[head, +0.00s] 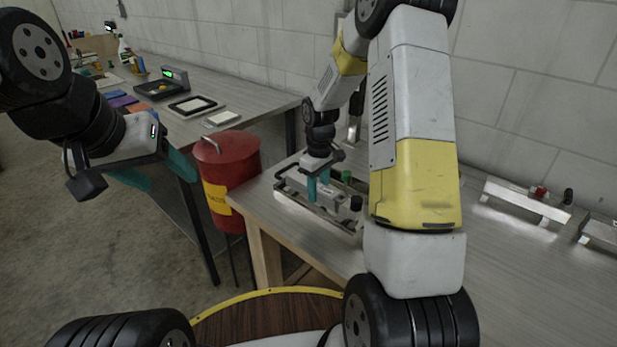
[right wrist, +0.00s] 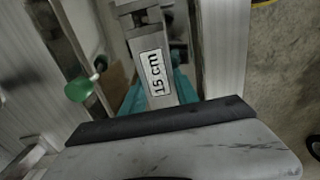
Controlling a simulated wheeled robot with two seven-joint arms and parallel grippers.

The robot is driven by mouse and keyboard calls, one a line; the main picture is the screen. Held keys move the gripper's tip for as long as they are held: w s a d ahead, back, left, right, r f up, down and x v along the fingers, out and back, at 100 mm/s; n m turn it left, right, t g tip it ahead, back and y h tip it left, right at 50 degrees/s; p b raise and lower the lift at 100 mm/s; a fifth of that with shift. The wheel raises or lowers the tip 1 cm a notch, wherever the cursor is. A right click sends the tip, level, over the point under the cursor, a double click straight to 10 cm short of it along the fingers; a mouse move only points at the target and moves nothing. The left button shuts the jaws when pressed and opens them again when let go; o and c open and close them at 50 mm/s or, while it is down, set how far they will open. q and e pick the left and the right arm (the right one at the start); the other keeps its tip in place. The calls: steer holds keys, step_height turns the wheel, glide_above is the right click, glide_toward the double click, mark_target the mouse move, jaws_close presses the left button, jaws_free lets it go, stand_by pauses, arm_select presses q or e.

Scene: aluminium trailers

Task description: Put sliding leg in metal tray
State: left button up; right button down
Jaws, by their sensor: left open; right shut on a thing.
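My right gripper (head: 318,187) is shut on the sliding leg (right wrist: 158,72), a grey metal piece with a white "15 cm" label, seen between teal fingers in the right wrist view. In the head view the gripper is low over the metal tray (head: 290,196), a shallow rimmed tray on the table at centre. Grey metal parts show inside its rim. I cannot tell whether the held leg touches the tray floor. My left gripper (head: 157,176) is open and empty, in the air at the left, far from the tray.
A green knob (head: 346,177) and a black knob (head: 356,203) show at the tray. A red bin (head: 228,165) stands left of the table. Metal parts with red and black knobs (head: 527,198) lie at right. My right forearm hides the table's middle.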

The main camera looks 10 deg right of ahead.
steer(key=shift+f, duration=0.1)
steer(key=c, duration=0.9)
jaws_free()
steer(key=s+r+m+t, duration=0.1)
steer(key=s+r, duration=0.1)
steer(key=r, duration=0.7)
steer(key=s+r, duration=0.2)
steer(key=r, duration=0.7)
steer(key=s+r+m+t, duration=0.1)
steer(key=s+r+m, duration=0.1)
steer(key=s, duration=0.4)
steer(key=s+a+r+m+t+y, duration=0.1)
steer(key=s+r+m+t, duration=0.1)
steer(key=s, duration=0.5)
steer(key=s+a+r+m+t+y, duration=0.1)
steer(key=s+r+m+t, duration=0.1)
steer(key=s+r, duration=0.2)
steer(key=shift+s+a+r, duration=0.1)
steer(key=shift+s+r, duration=0.05)
steer(key=shift+s, duration=1.5)
